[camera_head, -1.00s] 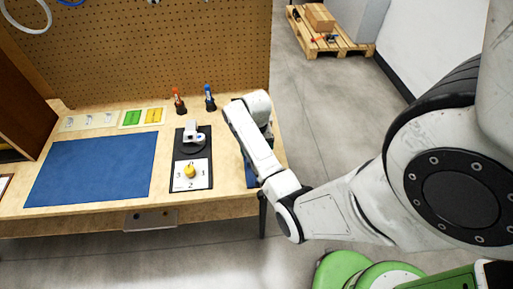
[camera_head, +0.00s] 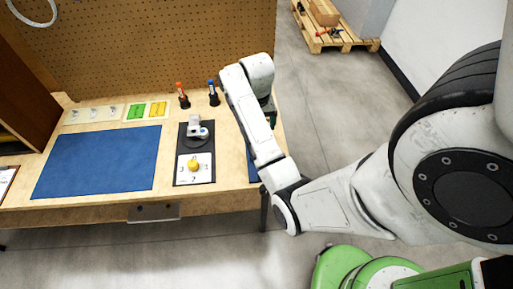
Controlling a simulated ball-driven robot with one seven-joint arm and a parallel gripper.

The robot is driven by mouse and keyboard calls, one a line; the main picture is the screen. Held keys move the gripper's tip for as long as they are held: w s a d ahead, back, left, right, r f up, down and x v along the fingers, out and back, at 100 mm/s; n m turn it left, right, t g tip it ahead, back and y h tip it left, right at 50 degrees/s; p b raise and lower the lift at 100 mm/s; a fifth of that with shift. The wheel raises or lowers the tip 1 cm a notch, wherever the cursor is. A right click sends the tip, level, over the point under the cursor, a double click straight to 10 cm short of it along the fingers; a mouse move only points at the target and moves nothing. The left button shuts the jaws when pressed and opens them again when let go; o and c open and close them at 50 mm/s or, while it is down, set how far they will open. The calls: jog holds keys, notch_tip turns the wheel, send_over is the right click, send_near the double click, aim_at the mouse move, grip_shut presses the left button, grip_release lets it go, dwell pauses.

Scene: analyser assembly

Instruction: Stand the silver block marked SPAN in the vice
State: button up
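I cannot make out a silver block marked SPAN, as no such lettering is legible. No vice can be told for certain either. My arm's end stands over the bench's right end and covers what is behind it. A dark part shows just right of the arm, but I cannot tell whether it is my gripper or something on the bench. My gripper's fingers, and anything in them, are hidden. A white and grey device (camera_head: 197,129) sits on a black board (camera_head: 208,179), with a yellow knob (camera_head: 193,165) on a white marked plate in front of it.
A blue mat (camera_head: 97,163) covers the bench's left part. Behind it are a pale strip with small pale pieces (camera_head: 93,113), and a green card (camera_head: 137,111) beside a yellow one (camera_head: 158,109). A red-topped tool (camera_head: 182,95) and a blue one (camera_head: 213,94) stand before the pegboard (camera_head: 170,50).

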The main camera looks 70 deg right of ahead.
jog(key=s+a+f+n, duration=0.1)
jog(key=a+n, duration=0.3)
jog(key=a, duration=0.5)
jog(key=s+a+f+n, duration=0.1)
jog(key=s+a+n, duration=0.2)
jog(key=a, duration=0.6)
jog(key=s+a+f+n+t, duration=0.1)
jog(key=s+a+n, duration=0.1)
jog(key=a+n, duration=0.3)
jog(key=a, duration=0.4)
jog(key=shift+s+f, duration=0.3)
jog(key=shift+d, duration=0.1)
